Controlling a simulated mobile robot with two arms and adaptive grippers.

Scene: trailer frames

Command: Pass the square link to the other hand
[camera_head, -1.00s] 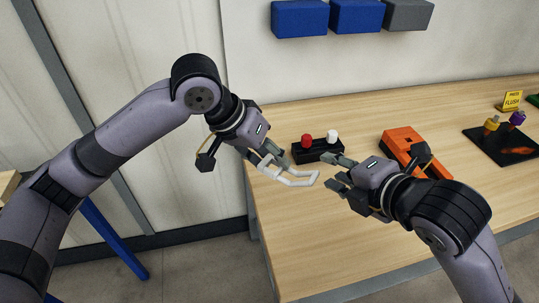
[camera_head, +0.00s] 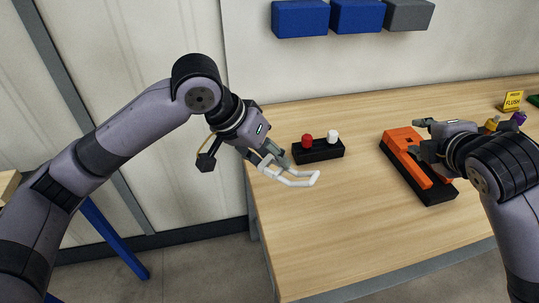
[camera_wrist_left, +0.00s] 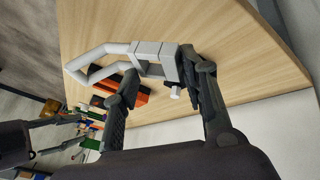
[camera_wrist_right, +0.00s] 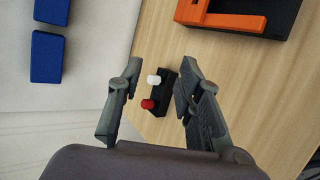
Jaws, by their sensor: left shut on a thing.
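The square link (camera_head: 298,178) is a white-grey, elongated open loop. My left gripper (camera_head: 271,157) is shut on one end of it and holds it above the table's left edge. In the left wrist view the link (camera_wrist_left: 100,57) sticks out to the left from between the fingers (camera_wrist_left: 165,72). My right gripper (camera_head: 417,137) is over the orange and black object at the right, well apart from the link. In the right wrist view its fingers (camera_wrist_right: 158,88) are spread and nothing is between them.
A black block (camera_head: 318,152) with a red and a white knob stands behind the link. An orange and black object (camera_head: 403,140) lies to the right. Blue bins (camera_head: 300,18) hang on the wall. The front middle of the table (camera_head: 350,220) is clear.

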